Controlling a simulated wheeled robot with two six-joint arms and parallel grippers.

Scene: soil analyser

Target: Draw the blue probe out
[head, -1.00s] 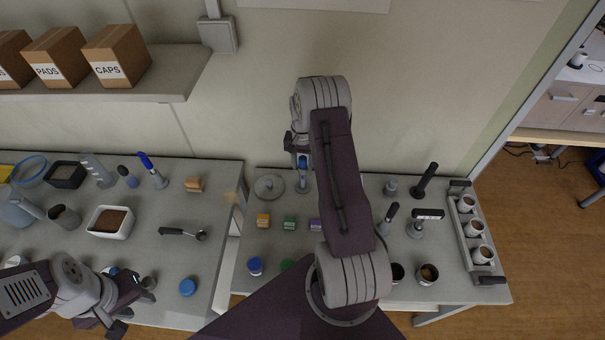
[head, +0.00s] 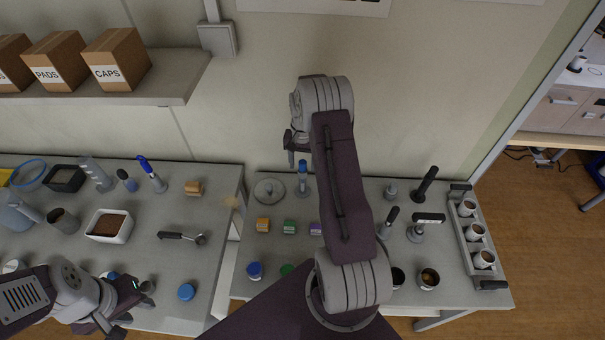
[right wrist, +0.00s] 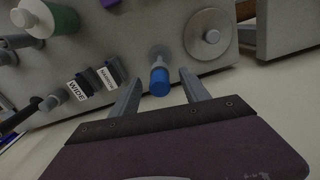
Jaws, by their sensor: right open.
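The blue probe (head: 303,171) stands in a small grey holder at the back of the right-hand table. In the right wrist view its blue top (right wrist: 159,80) points towards the camera. My right gripper (head: 296,150) is just above and beside the probe in the head view. In the right wrist view the open right gripper (right wrist: 160,74) has the blue top between its fingertips in the picture, with space on both sides and no contact visible. My left gripper (head: 122,322) is low at the left, by the left-hand table; its fingers are too unclear to judge.
A grey disc with a knob (head: 269,190) is left of the probe. Orange (head: 263,225), green (head: 289,227) and purple (head: 315,229) blocks stand in front. Another blue-topped tool (head: 147,168) is on the left-hand table. The wall (head: 260,110) is close behind.

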